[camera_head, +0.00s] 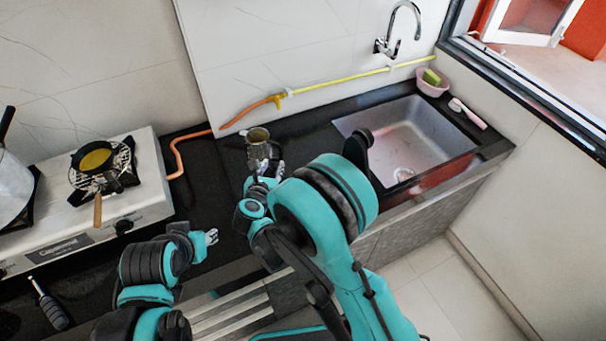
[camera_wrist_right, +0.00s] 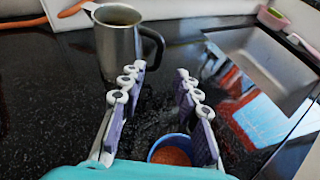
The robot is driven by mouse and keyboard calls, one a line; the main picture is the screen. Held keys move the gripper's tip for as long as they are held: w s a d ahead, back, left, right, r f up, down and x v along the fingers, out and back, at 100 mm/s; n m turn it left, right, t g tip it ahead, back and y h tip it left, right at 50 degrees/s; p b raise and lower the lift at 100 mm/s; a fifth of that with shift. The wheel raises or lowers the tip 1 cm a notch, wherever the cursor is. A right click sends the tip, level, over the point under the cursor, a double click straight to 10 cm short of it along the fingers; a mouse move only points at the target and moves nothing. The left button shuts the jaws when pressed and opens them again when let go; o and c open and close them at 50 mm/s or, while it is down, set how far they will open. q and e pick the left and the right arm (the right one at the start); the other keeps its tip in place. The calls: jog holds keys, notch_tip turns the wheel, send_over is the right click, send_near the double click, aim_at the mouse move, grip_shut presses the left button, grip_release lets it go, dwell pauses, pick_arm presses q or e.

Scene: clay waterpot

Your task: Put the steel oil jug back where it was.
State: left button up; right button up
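The steel oil jug (camera_head: 258,136) stands upright on the black counter near the wall, between the stove and the sink. In the right wrist view the jug (camera_wrist_right: 118,50) is a metal mug shape with a dark handle on its right side. My right gripper (camera_head: 268,172) is just in front of the jug on the near side. In the wrist view its fingers (camera_wrist_right: 160,82) are spread with nothing between them, and the left finger overlaps the jug's lower right. My left gripper (camera_head: 210,237) hangs over the counter's front; its finger opening is too small to judge.
A pan (camera_head: 95,158) with yellowish liquid sits on the gas stove (camera_head: 150,185), beside a silver pot (camera_head: 12,185). A blue bowl with reddish contents (camera_wrist_right: 172,155) is below my right fingers. The sink (camera_head: 425,130) is right; an orange hose (camera_head: 178,155) lies behind left.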

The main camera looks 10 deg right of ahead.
notch_tip(320, 180, up, 19)
jog(key=w+d+n+t+y, duration=0.25)
jog(key=n+t, duration=0.25)
jog(key=n, duration=0.5)
jog(key=s+r+n+g+y, duration=0.2)
jog(key=s+r+n+y, duration=0.45)
jog(key=n, duration=0.85)
jog(key=s+d+f+n+g+h, duration=0.2)
jog(key=s+d+f+n+g, duration=0.2)
jog(key=s+d+f+n, duration=0.3)
jog(key=s+d+f+n+g+h, duration=0.3)
jog(key=s+d+f+n+g, duration=0.2)
jog(key=s, duration=0.9)
jog(key=d+f+n, duration=0.2)
jog(key=d+f, duration=0.2)
jog(key=shift+s, duration=0.35)
jog(key=shift+a, duration=0.15)
